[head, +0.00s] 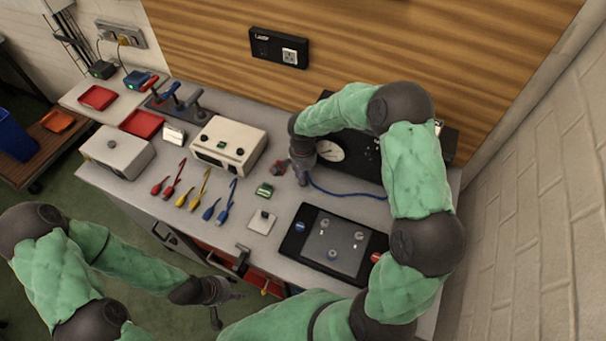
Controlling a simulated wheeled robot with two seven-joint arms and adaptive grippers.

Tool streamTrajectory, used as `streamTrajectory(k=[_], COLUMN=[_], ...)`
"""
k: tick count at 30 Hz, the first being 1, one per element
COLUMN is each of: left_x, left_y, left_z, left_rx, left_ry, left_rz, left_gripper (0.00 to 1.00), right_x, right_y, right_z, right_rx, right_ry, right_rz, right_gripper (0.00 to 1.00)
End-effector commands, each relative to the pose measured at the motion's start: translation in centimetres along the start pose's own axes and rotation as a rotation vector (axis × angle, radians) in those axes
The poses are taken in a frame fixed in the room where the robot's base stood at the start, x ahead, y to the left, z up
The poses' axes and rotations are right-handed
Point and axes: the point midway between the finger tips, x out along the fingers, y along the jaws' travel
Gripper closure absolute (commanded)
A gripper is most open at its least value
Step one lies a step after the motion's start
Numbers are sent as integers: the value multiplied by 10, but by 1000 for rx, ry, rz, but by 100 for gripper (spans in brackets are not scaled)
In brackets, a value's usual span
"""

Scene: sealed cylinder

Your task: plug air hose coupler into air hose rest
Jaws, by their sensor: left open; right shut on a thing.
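My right gripper (303,178) points down over the back middle of the bench and is shut on the air hose coupler, which is mostly hidden by the fingers. A blue air hose (345,193) runs from these fingertips to the right and passes behind my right arm. A small red part (279,168) sits just left of the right gripper; I cannot tell whether it is the air hose rest. A black unit with a round white gauge (330,151) stands behind, partly covered by my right arm. My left gripper (226,306) is open and empty, low in front of the bench.
A cream box (229,144) stands left of the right gripper. Red, yellow and blue cables (199,189), a green block (264,190) and a white switch plate (262,221) lie in front. A black panel with knobs (325,242) is at the right. A brick wall (540,190) bounds the right side.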

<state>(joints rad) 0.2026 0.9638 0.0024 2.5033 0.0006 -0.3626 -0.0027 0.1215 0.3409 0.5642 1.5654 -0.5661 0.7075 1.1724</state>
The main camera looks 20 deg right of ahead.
Motion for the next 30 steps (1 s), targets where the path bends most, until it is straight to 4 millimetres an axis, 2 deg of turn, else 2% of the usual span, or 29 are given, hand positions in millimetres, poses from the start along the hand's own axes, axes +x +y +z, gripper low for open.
streamTrajectory(k=[30], left_x=[10], left_y=[-4], left_z=[0], left_rx=[0], left_ry=[0], left_rz=[0], left_gripper=[52], right_x=[11], right_y=[0], right_z=[0], right_rx=[0], right_ry=[0], right_rz=[0], right_gripper=[100])
